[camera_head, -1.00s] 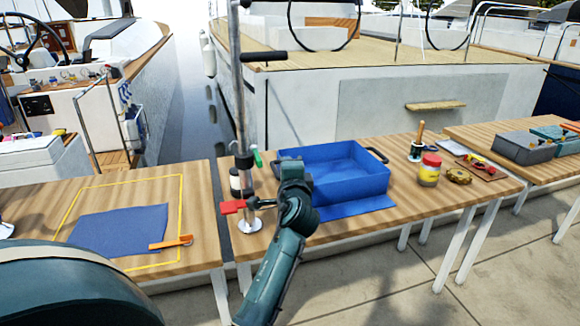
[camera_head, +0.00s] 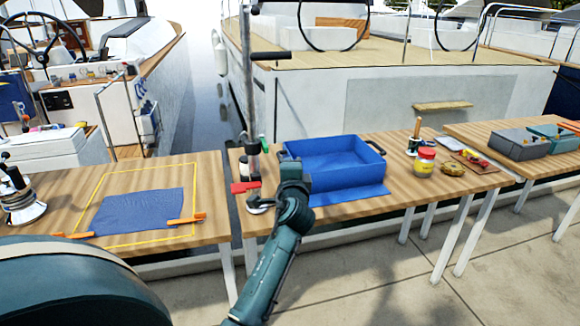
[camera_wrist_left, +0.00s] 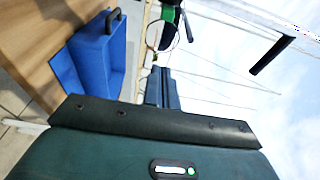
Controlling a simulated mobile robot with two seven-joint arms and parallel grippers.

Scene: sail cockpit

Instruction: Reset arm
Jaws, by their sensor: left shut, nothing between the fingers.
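My left arm (camera_head: 272,268) rises from the bottom of the head view. Its wrist end (camera_head: 293,172) is in front of the blue bin's left side, and the fingertips are hidden there. In the left wrist view my left gripper (camera_wrist_left: 162,76) has its fingers together, with nothing held. My right gripper is in neither view.
The blue bin (camera_head: 368,184) stands on the middle table, right of a metal post (camera_head: 246,85) with a red lever (camera_head: 245,187). A jar (camera_head: 425,163) stands further right. The left table holds a blue cloth (camera_head: 135,212), orange clamps (camera_head: 187,219) and a winch (camera_head: 22,207).

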